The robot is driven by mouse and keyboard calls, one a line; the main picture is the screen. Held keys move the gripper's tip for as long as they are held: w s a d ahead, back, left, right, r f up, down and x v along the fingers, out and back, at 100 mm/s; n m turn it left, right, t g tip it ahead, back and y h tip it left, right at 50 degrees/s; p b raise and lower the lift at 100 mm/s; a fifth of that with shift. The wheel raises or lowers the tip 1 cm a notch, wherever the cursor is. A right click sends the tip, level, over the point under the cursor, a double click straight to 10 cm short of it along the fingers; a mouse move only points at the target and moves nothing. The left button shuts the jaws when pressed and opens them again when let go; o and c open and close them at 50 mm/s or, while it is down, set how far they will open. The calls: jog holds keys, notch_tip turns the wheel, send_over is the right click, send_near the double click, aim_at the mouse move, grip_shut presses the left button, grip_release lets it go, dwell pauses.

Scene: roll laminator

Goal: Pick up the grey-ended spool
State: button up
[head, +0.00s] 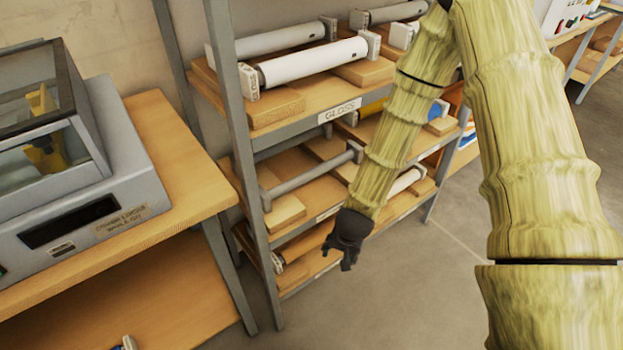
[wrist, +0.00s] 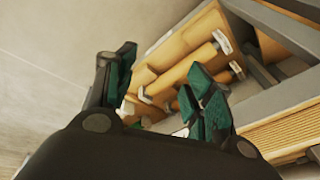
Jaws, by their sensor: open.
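A thin grey spool with grey square ends (head: 310,178) lies on wooden blocks on the middle shelf of the rack in the head view. White spools with pale grey ends (head: 312,62) lie on the top shelf; I cannot tell for certain which one the task means. My gripper (head: 346,260) is open and empty, in front of the lower shelves. In the wrist view, my gripper (wrist: 160,72) has its dark green finger pads spread, with tan spools with pale ends (wrist: 184,70) beyond them. The fingers partly hide these spools.
The metal rack (head: 240,150) has wooden shelves and a front upright near my arm. A "GLOSS" label (head: 339,111) is on the top shelf edge. A grey laminator (head: 90,215) stands on a wooden bench at left. The floor (head: 400,290) right of the rack is clear.

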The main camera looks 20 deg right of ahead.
jog(key=w+r+m+t+y+b, duration=0.1)
jog(key=w+r+m+t+b, duration=0.15)
jog(key=w+r, duration=0.75)
jog(key=m+y, duration=0.2)
jog(key=m, duration=0.2)
send_near(308, 175)
jog(key=f, duration=0.1)
jog(key=shift+n+t, duration=0.25)
jog(key=shift+t, duration=0.1)
jog(key=shift+b+x, duration=1.15)
jog(key=shift+x, duration=4.3)
jog(key=shift+s, duration=0.1)
grip_shut()
